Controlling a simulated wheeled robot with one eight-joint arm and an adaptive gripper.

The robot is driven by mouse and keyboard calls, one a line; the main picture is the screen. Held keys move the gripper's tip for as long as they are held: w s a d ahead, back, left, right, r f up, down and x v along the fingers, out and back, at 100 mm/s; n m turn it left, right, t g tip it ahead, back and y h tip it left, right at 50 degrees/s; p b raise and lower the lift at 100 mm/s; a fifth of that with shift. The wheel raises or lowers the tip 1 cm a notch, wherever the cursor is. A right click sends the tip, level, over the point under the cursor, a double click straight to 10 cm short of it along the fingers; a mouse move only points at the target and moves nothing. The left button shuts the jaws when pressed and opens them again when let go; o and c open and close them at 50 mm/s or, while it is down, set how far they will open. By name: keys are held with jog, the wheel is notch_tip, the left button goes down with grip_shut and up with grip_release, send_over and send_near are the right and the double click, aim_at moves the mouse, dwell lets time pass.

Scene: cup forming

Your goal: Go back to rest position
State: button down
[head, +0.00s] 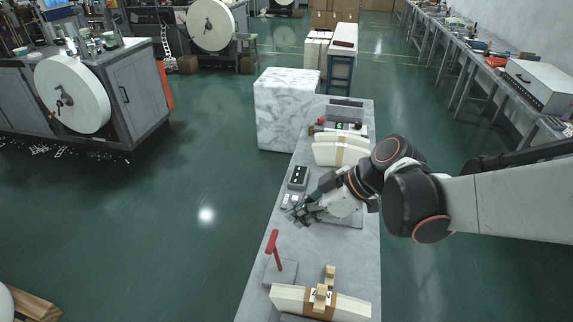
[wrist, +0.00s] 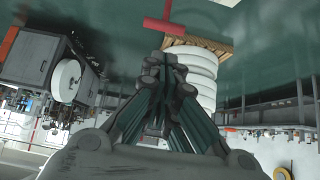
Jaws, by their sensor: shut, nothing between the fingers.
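My gripper (head: 301,214) hangs over the middle of the long grey table (head: 262,291) in the head view, at the end of my arm, which comes in from the right. It points left, near the table's left edge. In the wrist view my gripper (wrist: 167,62) has its fingers drawn together at the tips, with nothing between them. A red T-shaped handle (head: 273,249) stands on a grey plate on the table, below my gripper in the head picture. The red handle also shows at the top of the wrist view (wrist: 165,26).
A black control box (head: 298,177) lies just above my gripper in the picture. Bundles of cream paper sit farther along the table (head: 341,150) and at its near end (head: 345,306). A marble-patterned block (head: 287,108) stands at the far left. Green floor left of the table is clear.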

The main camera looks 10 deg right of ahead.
jog(key=s+d+r+m+t+h, duration=0.4)
jog(key=s+d+m+h, duration=0.4)
jog(key=d+m, duration=0.3)
jog(key=m+b, duration=0.1)
jog(key=m, duration=0.2)
jog(key=shift+s+d+r, duration=0.2)
jog(key=shift+s+r, duration=0.1)
jog(key=shift+r, duration=0.05)
